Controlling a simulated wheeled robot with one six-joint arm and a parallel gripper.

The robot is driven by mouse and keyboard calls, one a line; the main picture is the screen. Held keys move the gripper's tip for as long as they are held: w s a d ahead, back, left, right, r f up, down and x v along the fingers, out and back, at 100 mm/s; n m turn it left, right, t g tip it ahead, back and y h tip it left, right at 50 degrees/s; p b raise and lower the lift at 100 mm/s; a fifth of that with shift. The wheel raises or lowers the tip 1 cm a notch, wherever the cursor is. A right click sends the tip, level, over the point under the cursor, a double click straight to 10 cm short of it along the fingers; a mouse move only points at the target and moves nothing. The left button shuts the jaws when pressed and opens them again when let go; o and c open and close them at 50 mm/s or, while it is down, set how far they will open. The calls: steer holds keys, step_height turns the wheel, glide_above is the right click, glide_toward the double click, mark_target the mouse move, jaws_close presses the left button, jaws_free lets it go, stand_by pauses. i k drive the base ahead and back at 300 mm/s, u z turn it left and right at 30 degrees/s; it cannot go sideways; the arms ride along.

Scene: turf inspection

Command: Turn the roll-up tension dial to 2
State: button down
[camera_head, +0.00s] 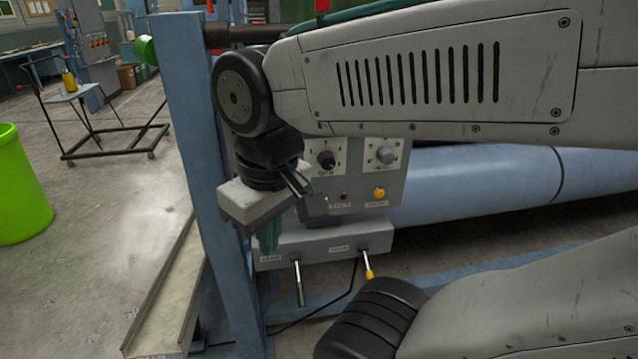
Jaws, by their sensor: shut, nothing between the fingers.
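A grey control box (345,178) on the blue frame carries two dials. The left dial (327,159) is black, on a pale plate with marks around it. The right dial (385,154) is grey, on a similar plate. The labels are too small to read, so I cannot tell which is the roll-up tension dial or where either pointer stands. My gripper (312,204) is in front of the box's lower left, below and left of the black dial. It is shut and holds nothing. My arm covers the box's top.
Below the dials are a small dark red button (344,195) and a yellow knob (379,194). A lower box (312,242) has two levers, one dark-handled (299,288) and one yellow-tipped (368,272). A blue post (190,120) stands left; a pale blue roller (480,180) lies right.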

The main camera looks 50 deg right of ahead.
mark_target(326, 158)
steer(key=z, duration=0.4)
steer(key=k, duration=1)
steer(key=z, duration=0.8)
steer(key=i, duration=0.35)
steer(key=z, duration=0.15)
